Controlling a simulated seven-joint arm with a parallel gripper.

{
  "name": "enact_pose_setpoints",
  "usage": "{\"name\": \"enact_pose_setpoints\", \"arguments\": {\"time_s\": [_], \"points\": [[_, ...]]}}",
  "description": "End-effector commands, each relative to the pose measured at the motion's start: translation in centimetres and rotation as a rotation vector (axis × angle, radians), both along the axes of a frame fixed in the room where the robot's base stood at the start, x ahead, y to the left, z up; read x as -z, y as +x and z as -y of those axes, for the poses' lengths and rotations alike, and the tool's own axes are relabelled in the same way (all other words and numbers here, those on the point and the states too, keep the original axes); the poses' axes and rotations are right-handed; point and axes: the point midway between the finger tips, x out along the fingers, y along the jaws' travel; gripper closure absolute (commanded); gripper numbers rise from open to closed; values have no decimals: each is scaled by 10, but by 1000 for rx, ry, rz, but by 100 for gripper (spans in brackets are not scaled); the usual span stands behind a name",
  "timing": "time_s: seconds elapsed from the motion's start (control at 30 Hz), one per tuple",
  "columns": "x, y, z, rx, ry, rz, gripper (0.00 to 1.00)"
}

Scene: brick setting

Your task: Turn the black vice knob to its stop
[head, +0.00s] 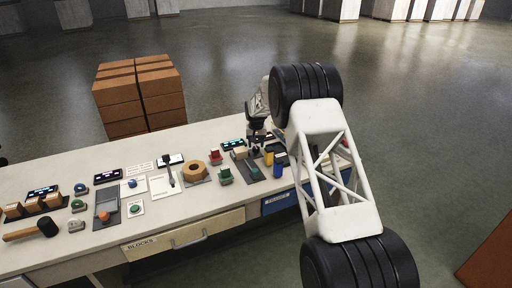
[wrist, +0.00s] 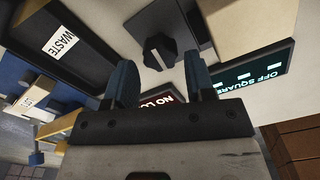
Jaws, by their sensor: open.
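The black vice knob (wrist: 159,48) shows in the wrist view at upper centre, with a raised bar across its top and a pale mark beside it. My gripper (wrist: 157,68) is open, with one blue-grey finger on each side below the knob in the picture. The fingertips look apart from the knob; how far above it they are I cannot tell. A dark block, perhaps part of the vice, (wrist: 191,18) lies just right of the knob. In the head view my gripper (head: 257,140) is low over the far right of the bench, and the knob there is too small to make out.
A dark tray labelled WASTE (wrist: 48,62) lies left of the knob. A lit display reading OFF SQUARE (wrist: 257,72) is at right, and another display (wrist: 160,99) is partly hidden behind my gripper. A tape roll (head: 195,171) and several small coloured items stand on the bench (head: 225,204).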

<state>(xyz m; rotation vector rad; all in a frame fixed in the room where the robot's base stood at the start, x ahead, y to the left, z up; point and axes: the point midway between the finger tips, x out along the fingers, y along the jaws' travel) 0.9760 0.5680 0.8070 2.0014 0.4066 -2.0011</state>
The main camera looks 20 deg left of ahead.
Motion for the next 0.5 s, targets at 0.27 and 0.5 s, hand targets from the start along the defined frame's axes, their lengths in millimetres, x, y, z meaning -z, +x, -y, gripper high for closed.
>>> {"name": "enact_pose_setpoints", "arguments": {"time_s": [0.27, 0.5], "points": [[-36, 0, 0, 0, 0, 0, 50], [-54, 0, 0, 0, 0, 1, 50]]}}
